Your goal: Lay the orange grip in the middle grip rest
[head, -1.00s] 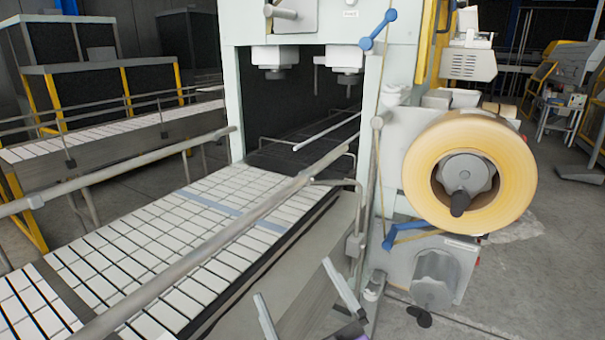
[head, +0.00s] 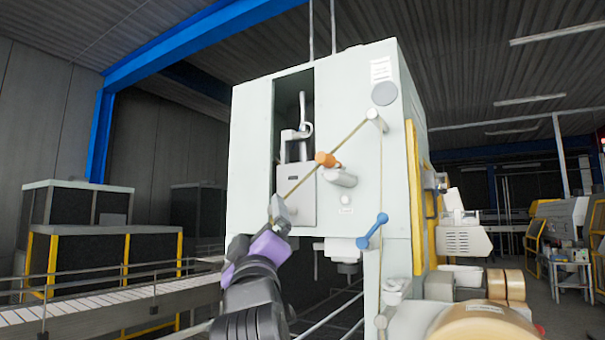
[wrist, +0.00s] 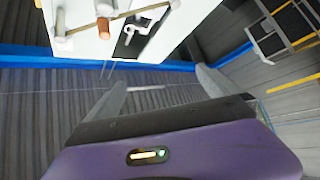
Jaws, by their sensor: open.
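The orange grip (head: 327,160) is a short orange piece high on the front of the pale machine cabinet, beside the tan cord and just above a grey cylinder (head: 341,178). In the wrist view the orange grip (wrist: 103,27) is upper left, beyond the fingers. I cannot tell for sure which part is the middle grip rest. My gripper (head: 279,210) is in front of the cabinet, below and left of the orange grip and apart from it. In the wrist view my gripper (wrist: 160,90) has its two fingers spread, with nothing between them.
The cabinet (head: 250,150) has a dark open slot with a grey lever (head: 302,115). A tan cord crosses from a knob (head: 374,115) down left. A blue handle (head: 373,230) is lower right. A tape roll (head: 470,325) protrudes at bottom right.

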